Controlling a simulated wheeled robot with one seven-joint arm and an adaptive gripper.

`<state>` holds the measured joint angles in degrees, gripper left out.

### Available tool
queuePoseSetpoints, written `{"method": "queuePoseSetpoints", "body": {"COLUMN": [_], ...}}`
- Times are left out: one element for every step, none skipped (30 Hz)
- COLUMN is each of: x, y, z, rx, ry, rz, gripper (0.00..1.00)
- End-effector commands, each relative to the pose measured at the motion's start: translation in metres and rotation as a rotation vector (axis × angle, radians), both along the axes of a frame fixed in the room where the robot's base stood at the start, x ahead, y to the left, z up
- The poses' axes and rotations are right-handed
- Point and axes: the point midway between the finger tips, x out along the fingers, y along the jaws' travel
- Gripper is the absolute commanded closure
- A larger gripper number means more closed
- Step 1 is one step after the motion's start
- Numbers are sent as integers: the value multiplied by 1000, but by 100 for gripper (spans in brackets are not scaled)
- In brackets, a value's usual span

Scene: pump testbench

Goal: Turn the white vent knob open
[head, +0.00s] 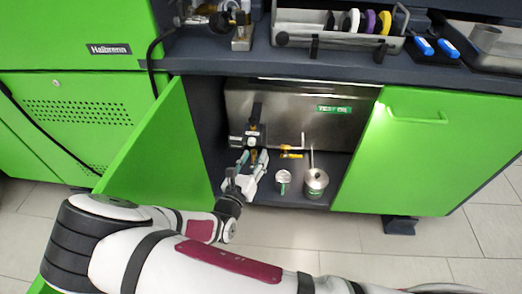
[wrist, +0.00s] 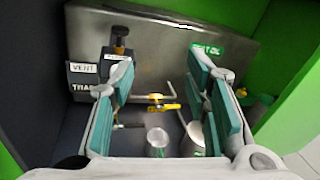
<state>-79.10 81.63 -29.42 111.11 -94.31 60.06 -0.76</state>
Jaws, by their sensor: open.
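My gripper (wrist: 163,78) is open and empty, its teal-padded fingers spread wide in the wrist view. In the head view my gripper (head: 253,160) reaches into the open cabinet, in front of the steel test oil tank (head: 300,110).
A yellow-handled valve (head: 291,154) sits on a pipe right of my gripper. A small cup (head: 283,178) and a metal can (head: 315,183) stand on the cabinet floor.

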Motion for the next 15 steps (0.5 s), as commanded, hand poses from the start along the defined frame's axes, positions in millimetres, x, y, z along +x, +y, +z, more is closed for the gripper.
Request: {"method": "queuePoseSetpoints", "body": {"x": [-3,-4,-6,-8,-9,-10,-11,-12,-12,-12,-11,-9,-7,-4,1], "y": [12,19,26,31,35,40,43,45,47,47,48,48,48,48,47], "z": [-26,-36,-47,-55,-61,-68,-72,-75,-78,-80,-81,-81,-81,-81,-81], "rx": [-60,-88,-122,-146,-164,-186,-197,-208,-217,-222,-225,-226,-226,-226,-225], "ry": [4,6,9,13,14,15,16,17,17,18,19,18,18,18,18], "rz": [71,107,148,177,200,228,243,256,268,273,276,279,278,278,277], "gripper": [57,57,57,57,57,57,57,57,57,57,57,57,57,57,57]}}
